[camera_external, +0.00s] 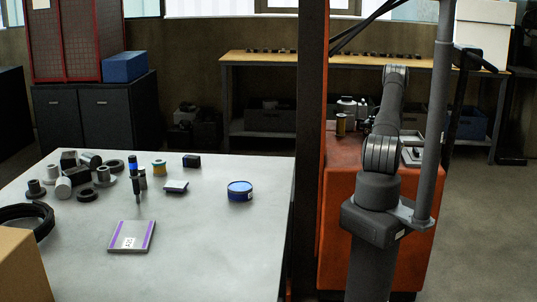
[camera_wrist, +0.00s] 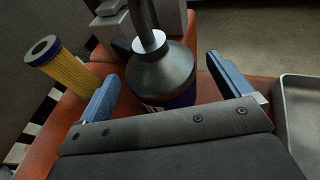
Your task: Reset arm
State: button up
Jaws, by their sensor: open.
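My gripper (camera_wrist: 162,68) shows in the wrist view with its two blue fingers spread wide apart. A grey funnel-topped container (camera_wrist: 165,73) with a dark blue lower part stands between and beyond the fingers. I cannot tell whether the fingers touch it. No object is clearly held. In the external view my arm (camera_external: 383,150) stands at the right and reaches away over the orange cabinet (camera_external: 338,215). My gripper is hidden or too small to make out there.
A yellow pleated filter (camera_wrist: 59,66) stands left of my gripper; a metal tray (camera_wrist: 297,115) lies to the right. A dark post (camera_external: 311,120) separates my arm from the grey table (camera_external: 215,245), which holds several parts. A workbench (camera_external: 290,59) runs along the back.

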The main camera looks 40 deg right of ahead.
jog(key=v, duration=1.7)
jog(key=x, duration=1.7)
jog(key=shift+a, duration=0.1)
jog(key=r, duration=0.4)
jog(key=shift+w+d+r, duration=0.2)
jog(key=shift+w, duration=0.05)
jog(key=shift+r, duration=0.3)
jog(key=shift+o, duration=0.6)
